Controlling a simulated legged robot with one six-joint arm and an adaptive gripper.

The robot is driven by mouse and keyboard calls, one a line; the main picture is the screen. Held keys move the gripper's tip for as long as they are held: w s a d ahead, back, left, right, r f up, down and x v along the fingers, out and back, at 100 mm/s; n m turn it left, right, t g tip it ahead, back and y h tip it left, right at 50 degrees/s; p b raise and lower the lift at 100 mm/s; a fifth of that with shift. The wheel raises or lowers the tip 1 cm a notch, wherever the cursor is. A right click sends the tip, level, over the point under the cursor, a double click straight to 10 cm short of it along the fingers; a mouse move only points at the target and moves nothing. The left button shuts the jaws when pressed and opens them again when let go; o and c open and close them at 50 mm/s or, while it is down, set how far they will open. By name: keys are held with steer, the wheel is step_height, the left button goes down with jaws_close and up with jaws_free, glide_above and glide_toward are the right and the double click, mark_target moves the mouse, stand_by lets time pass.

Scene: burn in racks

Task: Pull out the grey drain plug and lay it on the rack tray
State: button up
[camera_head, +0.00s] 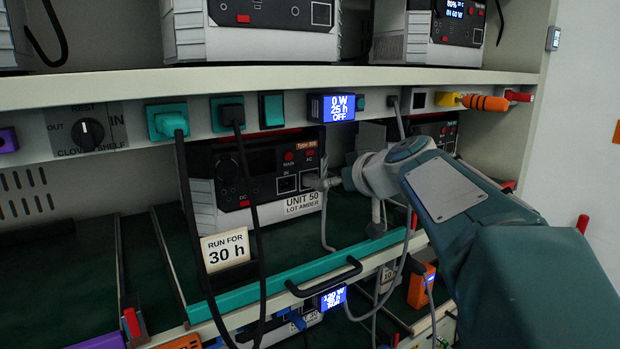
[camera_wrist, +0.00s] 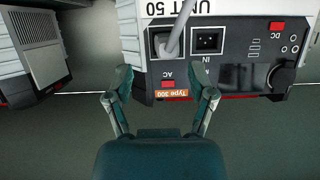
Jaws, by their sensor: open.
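A grey plug (camera_wrist: 172,45) with a grey cable sits in the AC socket of the unit labelled UNIT 50 (camera_wrist: 240,75). The wrist view shows this unit upside down. In the head view the unit (camera_head: 230,185) stands on the dark green rack tray (camera_head: 298,250), and the grey cable (camera_head: 325,232) hangs from its socket area. My gripper (camera_wrist: 168,84) is open, with one finger on each side below the plug in the wrist view. In the head view my gripper (camera_head: 342,179) is close to the unit's front, partly hiding the plug.
A teal rail (camera_head: 240,287) with a black handle (camera_head: 322,279) runs along the tray's front. Black cables hang from a teal plug (camera_head: 167,122) and a black plug (camera_head: 231,113), crossing before the tray. A "RUN FOR 30 h" card (camera_head: 227,247) stands left of bare tray surface.

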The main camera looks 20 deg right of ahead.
steer(key=w, duration=0.1)
steer(key=w+a+f, duration=0.1)
steer(key=w+a, duration=0.1)
steer(key=shift+w+a+f, duration=0.1)
steer(key=shift+w+f, duration=0.15)
steer(key=shift+w, duration=0.05)
steer(key=shift+d, duration=0.5)
steer(key=c, duration=0.8)
steer(key=shift+a, duration=0.1)
jaws_close()
steer(key=shift+c, duration=0.8)
jaws_free()
steer(key=shift+a, duration=0.1)
jaws_close()
